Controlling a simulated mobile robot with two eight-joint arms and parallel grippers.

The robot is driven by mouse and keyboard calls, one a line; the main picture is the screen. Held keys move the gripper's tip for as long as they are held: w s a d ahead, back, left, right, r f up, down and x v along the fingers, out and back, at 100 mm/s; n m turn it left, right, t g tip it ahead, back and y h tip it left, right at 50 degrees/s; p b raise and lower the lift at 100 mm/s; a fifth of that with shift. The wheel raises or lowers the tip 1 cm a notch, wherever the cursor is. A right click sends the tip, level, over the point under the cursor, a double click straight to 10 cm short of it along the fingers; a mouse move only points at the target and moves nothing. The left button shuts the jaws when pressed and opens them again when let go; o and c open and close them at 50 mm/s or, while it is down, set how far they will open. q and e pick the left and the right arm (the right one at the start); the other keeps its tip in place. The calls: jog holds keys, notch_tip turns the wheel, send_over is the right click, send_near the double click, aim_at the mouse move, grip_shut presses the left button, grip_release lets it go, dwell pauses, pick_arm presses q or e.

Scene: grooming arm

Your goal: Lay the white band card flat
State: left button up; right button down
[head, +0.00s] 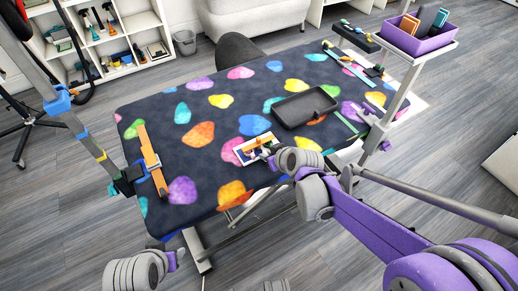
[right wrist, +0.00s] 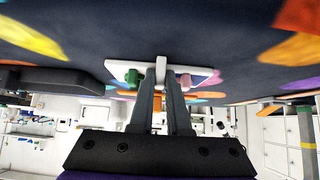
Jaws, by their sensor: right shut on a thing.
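The white band card (head: 240,151) is near the front middle of the dark patterned table mat (head: 160,112). It is a white rectangle with coloured pieces on its face. My right gripper (head: 269,150) reaches it from the right and is shut on it. In the right wrist view the two grey fingers (right wrist: 165,85) close on the middle of the card (right wrist: 120,66), with green and pink pieces to either side. The fingers hide part of it, and I cannot tell if it lies fully flat. A grey and purple part of my left arm shows at the bottom left; its fingers do not show.
A dark shallow tray (head: 305,107) lies just behind and right of the card. An orange bar (head: 151,160) is at the left edge. A purple bin (head: 418,37) with items stands at the back right.

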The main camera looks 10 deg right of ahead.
jog(key=shift+r, duration=0.15)
jog(key=shift+r+p, duration=2.2)
jog(key=shift+r, duration=0.45)
